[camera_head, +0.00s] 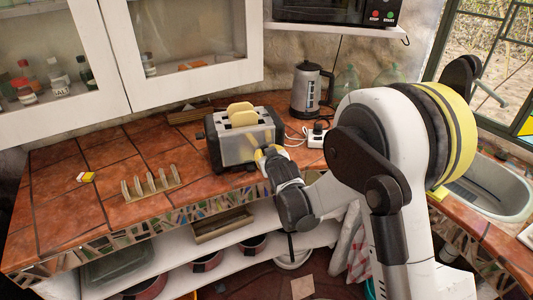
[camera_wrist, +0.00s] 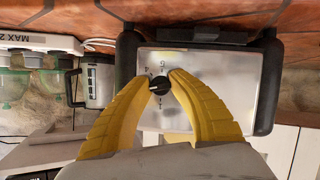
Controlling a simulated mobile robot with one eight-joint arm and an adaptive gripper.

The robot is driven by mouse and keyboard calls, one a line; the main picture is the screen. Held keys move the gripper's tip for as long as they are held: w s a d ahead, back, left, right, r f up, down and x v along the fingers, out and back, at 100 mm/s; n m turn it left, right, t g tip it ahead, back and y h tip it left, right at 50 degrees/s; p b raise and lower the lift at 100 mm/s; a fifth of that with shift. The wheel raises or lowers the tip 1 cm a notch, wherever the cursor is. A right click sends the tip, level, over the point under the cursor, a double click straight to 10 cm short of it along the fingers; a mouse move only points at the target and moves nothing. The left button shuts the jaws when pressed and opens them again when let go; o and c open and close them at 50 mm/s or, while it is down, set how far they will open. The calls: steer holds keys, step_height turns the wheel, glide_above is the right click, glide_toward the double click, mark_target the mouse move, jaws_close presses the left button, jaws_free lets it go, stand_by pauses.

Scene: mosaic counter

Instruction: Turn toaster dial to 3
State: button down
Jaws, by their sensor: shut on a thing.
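The toaster (camera_head: 234,148) is silver with dark ends and stands on the tiled counter, with bread slices (camera_head: 242,114) showing in its top slots. In the wrist view its metal side panel (camera_wrist: 225,75) faces me. The black round dial (camera_wrist: 160,86) sits on that panel, with small dark marks printed around it and a light pointer line on its face. In the head view my gripper (camera_head: 268,156) is against the toaster's right front, and the dial is hidden there.
A toast rack (camera_head: 150,186) and a small yellow-and-white item (camera_head: 86,177) lie on the counter to the left. A kettle (camera_head: 311,90) and a white power strip (camera_head: 317,136) stand behind right. A sink (camera_head: 492,190) is at far right. The left counter is mostly clear.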

steer(key=shift+m+y, duration=0.6)
steer(key=shift+m, duration=0.1)
steer(key=c, duration=1.2)
jaws_free()
steer(key=v, duration=1.2)
steer(key=shift+w+r, duration=0.15)
steer(key=shift+d+g, duration=0.1)
steer(key=shift+g, duration=0.2)
